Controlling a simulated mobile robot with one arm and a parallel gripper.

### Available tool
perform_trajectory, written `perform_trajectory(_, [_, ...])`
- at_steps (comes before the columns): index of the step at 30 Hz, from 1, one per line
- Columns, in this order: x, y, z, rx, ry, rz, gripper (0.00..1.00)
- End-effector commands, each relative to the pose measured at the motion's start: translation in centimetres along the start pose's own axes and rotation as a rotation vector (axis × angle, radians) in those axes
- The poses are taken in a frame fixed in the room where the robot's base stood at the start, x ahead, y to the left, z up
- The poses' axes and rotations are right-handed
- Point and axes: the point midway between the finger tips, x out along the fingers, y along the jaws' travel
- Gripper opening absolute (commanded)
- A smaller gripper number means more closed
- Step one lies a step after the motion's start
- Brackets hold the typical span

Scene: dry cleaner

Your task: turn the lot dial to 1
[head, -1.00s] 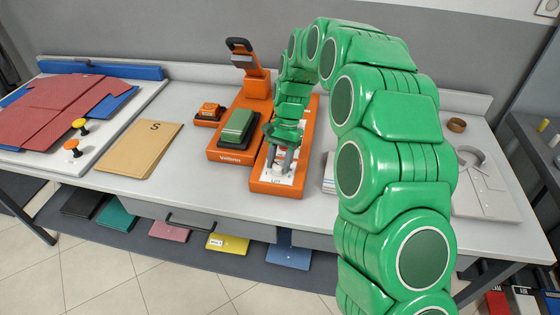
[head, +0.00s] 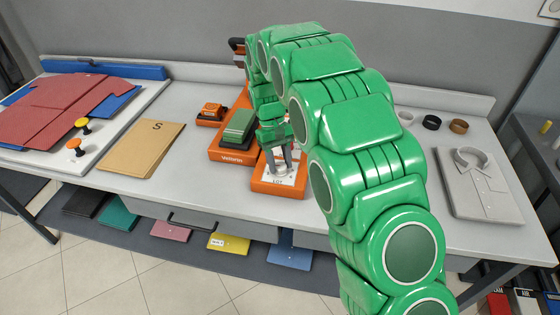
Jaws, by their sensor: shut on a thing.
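The lot dial sits on the front of an orange device (head: 265,188) whose pale face plate (head: 290,180) carries the letters LOT at its front edge. My green arm comes in from the right and reaches down to this plate. My gripper (head: 279,168) is over the plate, its two grey fingers shut on the dial, which shows as a small pale knob between them. The dial's pointer and numbers are too small and too covered to read.
Left of the device stand an orange press (head: 228,155) marked Velorin and a small orange stamp (head: 211,112). A brown envelope (head: 143,150) lies further left. A folded grey shirt (head: 478,185) and several rings (head: 431,122) lie right of my arm.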

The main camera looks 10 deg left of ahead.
Motion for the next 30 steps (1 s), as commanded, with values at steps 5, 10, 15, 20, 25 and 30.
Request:
perform_trajectory(5, [-0.01,-0.05,-0.03,-0.076,0.001,0.033,0.12])
perform_trajectory(10, [0.01,-0.06,-0.02,-0.117,0.001,0.05,0.12])
perform_trajectory(15, [0.02,-0.07,-0.02,-0.134,0.0,0.056,0.12])
perform_trajectory(20, [0.03,-0.08,-0.02,-0.136,0.0,0.057,0.12])
perform_trajectory(25, [0.04,-0.08,-0.01,-0.135,0.0,0.057,0.12])
perform_trajectory(30, [0.04,-0.08,-0.01,-0.135,0.0,0.057,0.64])
